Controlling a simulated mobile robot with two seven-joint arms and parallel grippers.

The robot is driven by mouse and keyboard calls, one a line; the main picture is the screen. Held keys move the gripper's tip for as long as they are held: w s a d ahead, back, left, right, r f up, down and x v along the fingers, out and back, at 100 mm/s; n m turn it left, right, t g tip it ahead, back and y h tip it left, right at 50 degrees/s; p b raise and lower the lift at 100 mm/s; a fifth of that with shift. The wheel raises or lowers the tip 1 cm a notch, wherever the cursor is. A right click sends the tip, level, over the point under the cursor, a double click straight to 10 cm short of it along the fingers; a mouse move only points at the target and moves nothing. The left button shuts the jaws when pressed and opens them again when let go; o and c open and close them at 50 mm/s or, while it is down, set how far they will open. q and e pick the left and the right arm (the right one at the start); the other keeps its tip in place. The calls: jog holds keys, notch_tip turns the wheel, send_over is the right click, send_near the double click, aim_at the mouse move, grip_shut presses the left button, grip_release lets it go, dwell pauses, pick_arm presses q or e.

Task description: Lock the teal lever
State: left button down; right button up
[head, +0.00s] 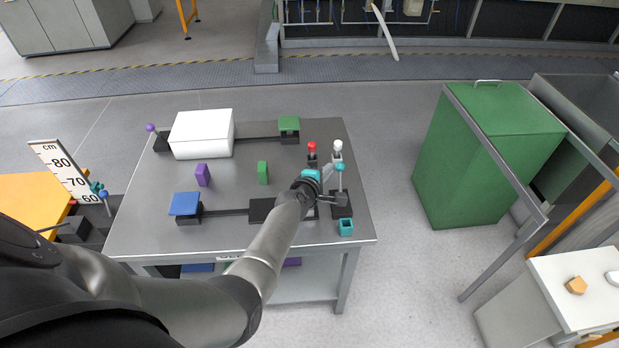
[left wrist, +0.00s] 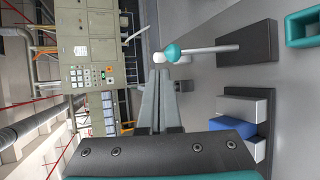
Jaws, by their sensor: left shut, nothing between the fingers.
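The teal lever (head: 340,167) has a teal ball on a pale rod and stands close to upright on a dark base near the table's right side. In the left wrist view, which is turned sideways, the teal ball (left wrist: 173,51) and rod show just beside my fingertips. My left gripper (head: 328,170) is shut and empty, just left of the rod and ball. In the left wrist view its fingers (left wrist: 160,75) are together; I cannot tell whether they touch the lever. My right gripper is not in view.
A red-topped lever (head: 312,147) and a white-topped lever (head: 337,146) stand behind. An open teal box (head: 346,228) sits in front of the teal lever's base. A white box (head: 202,134), purple block (head: 203,175) and green block (head: 263,172) are on the table (head: 235,190).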

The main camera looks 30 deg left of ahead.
pick_arm(q)
jog(key=r+p+v, duration=0.1)
jog(key=p+v, duration=0.3)
jog(key=v, duration=0.4)
jog(key=shift+w+a+r, duration=0.15)
jog(key=shift+w+r, duration=0.05)
jog(key=shift+w, duration=0.05)
